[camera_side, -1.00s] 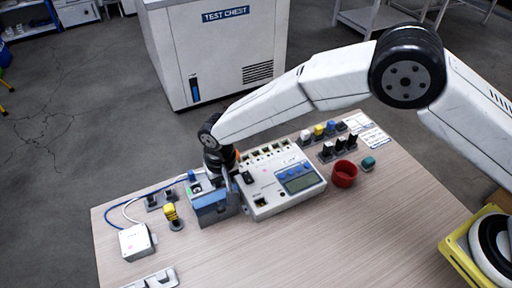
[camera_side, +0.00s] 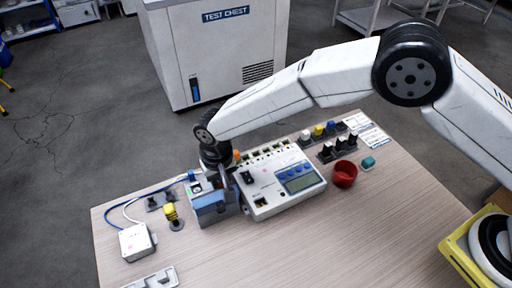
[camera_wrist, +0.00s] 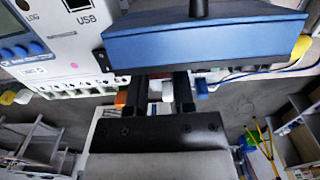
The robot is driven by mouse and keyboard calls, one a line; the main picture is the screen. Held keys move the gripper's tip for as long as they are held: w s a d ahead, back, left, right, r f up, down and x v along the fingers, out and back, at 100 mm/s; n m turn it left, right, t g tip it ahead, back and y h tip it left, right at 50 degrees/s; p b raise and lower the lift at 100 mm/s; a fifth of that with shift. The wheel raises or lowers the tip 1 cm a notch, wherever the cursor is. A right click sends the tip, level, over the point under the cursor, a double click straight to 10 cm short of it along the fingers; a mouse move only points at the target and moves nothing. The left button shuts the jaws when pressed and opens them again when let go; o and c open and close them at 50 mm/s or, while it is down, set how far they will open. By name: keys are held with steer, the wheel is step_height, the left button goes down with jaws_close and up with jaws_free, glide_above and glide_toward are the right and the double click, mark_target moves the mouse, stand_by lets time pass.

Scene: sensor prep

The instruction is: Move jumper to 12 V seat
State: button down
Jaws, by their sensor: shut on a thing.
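My gripper (camera_side: 224,176) points down at the blue-and-grey box (camera_side: 213,209), by the left end of the white meter unit. In the wrist view my gripper (camera_wrist: 168,90) has its two dark fingers close together, with a small pale piece (camera_wrist: 168,93), apparently the jumper, between them. The fingers reach the lower edge of the blue box (camera_wrist: 195,45). The jumper is hidden behind the fingers in the side view. The seats and their voltage labels cannot be made out.
The white meter unit (camera_side: 283,188) stands close on the right. A yellow-topped connector (camera_side: 171,212) and a white box (camera_side: 136,242) with blue and white wires are on the left. A red cup (camera_side: 345,174) and several plugs stand to the right. The front table is mostly clear.

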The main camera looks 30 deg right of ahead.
steer(key=a+r, duration=0.1)
steer(key=a, duration=0.1)
steer(key=shift+a+r, duration=0.4)
steer(key=shift+f, duration=0.1)
steer(key=shift+f, duration=1.7)
steer(key=shift+f, duration=1.35)
stand_by(3.5)
steer(key=shift+c, duration=1.2)
jaws_free()
